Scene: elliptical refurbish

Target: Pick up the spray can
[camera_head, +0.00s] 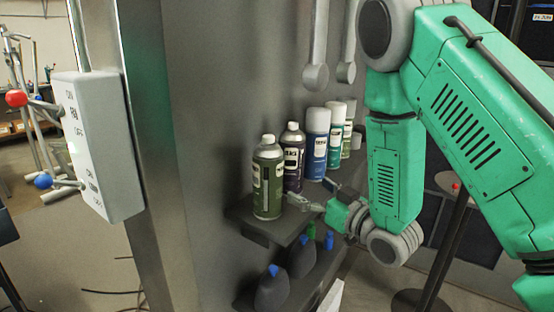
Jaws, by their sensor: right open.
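A green spray can (268,185) with a pale cap stands upright at the front left end of a dark shelf (262,222). Behind it in a row stand a dark purple can (293,158), a blue can (316,146), a teal can (334,140) and another can partly hidden at the far end. My right gripper (308,196) is beside the shelf, just right of the green can, with its fingers apart and pointing toward the can. Nothing shows between its fingers. Whether a finger touches the can is not clear. My left gripper is not in view.
A lower shelf holds dark bottles (273,290) with blue caps. Wrenches (316,75) hang on the panel above the cans. A grey switch box (97,145) with a red and a blue knob juts from the post at left. A thin stand (446,240) rises at right.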

